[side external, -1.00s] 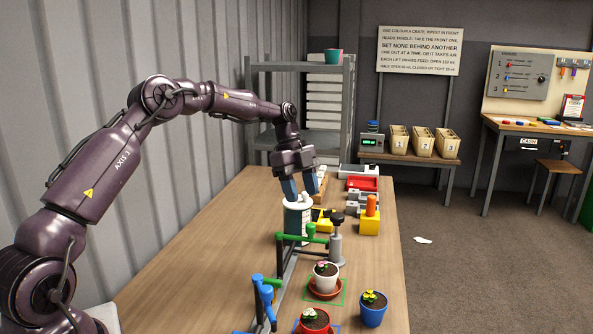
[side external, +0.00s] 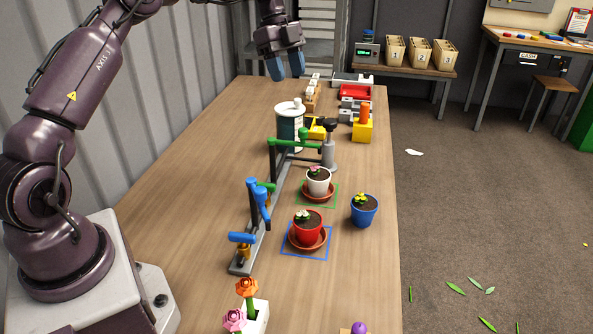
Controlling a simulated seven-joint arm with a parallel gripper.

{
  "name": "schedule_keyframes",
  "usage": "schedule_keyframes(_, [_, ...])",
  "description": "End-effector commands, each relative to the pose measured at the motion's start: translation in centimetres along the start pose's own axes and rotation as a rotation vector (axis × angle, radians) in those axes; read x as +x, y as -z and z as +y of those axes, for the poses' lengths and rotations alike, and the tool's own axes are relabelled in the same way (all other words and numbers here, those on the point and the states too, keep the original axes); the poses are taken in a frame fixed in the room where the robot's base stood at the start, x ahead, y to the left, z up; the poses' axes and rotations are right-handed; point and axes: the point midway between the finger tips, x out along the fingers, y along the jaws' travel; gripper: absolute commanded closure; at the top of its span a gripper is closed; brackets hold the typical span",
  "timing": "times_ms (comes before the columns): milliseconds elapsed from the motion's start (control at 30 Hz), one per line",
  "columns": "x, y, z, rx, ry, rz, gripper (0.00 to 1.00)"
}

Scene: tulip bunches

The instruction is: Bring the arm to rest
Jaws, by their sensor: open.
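My gripper (side external: 286,69) hangs in the upper middle of the side external view, its two blue fingers pointing down and apart. It is open with nothing between the fingers. It is raised clear of the table (side external: 190,150). A dark teal canister (side external: 290,130) with a pale lid stands below it in the picture, with a gap between lid and fingertips. My upper arm is cut off by the top edge of the frame.
A rack with green (side external: 303,133) and blue (side external: 260,192) handles stands mid-table. Beside it are a white pot (side external: 318,188), a red pot (side external: 308,227) and a blue pot (side external: 364,214). Flowers (side external: 247,288) stand at the front. The table's left side is clear.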

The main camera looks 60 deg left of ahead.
Motion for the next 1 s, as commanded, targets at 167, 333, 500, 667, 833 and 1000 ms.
schedule_keyframes(167, [1.9,-0.4,0.0,-0.269,0.005,-0.007,0.5])
schedule_keyframes(333, [3.1,1.0,2.3,-0.597,0.011,-0.081,0.5])
schedule_keyframes(500, [2.5,4.4,6.2,-0.889,0.094,-0.184,0.5])
schedule_keyframes(667, [1.4,7.7,11.4,-1.124,0.229,-0.24,0.5])
schedule_keyframes(833, [0.4,10.3,17.6,-1.309,0.383,-0.223,0.5])
schedule_keyframes(1000, [0.2,11.9,23.7,-1.42,0.506,-0.141,0.5])
